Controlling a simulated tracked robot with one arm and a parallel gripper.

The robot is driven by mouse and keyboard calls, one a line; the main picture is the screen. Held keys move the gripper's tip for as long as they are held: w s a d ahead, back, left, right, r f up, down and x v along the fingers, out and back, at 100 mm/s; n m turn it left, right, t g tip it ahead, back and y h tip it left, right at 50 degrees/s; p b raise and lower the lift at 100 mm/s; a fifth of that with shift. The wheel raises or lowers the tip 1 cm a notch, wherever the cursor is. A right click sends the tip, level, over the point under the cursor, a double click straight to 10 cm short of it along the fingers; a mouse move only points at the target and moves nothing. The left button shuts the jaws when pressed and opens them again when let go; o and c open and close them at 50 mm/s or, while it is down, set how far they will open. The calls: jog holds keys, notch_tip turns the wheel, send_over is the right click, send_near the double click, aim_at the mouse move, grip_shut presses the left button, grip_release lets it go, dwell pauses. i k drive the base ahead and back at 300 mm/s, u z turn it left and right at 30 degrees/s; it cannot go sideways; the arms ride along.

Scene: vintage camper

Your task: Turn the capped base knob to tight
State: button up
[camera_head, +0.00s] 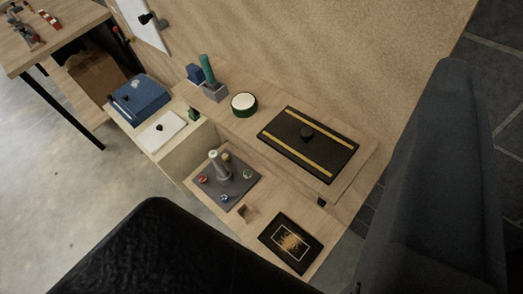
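A grey square base (240,198) lies on the lower wooden shelf, at the middle of the view. A pale upright post (217,166) stands on it, with small round knobs around it: a red one (203,179), a green one (247,174) and a blue one (224,197). A black panel (283,130) with two yellow stripes lies on the upper shelf. I cannot tell which is the capped base knob, nor how tight any knob is. My gripper is not in view.
A round green-rimmed white-topped thing (244,103), a green cylinder in a grey block (208,71) and a blue box (142,98) stand nearby. A framed dark picture (291,243) lies on the lower shelf. Large dark shapes fill the bottom left and right. Floor at left is clear.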

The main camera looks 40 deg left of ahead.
aim_at(226, 157)
jog(key=z, duration=1.65)
jog(key=k, duration=2.35)
jog(key=u, duration=1.8)
jog(key=i, duration=1)
jog(key=u, duration=0.05)
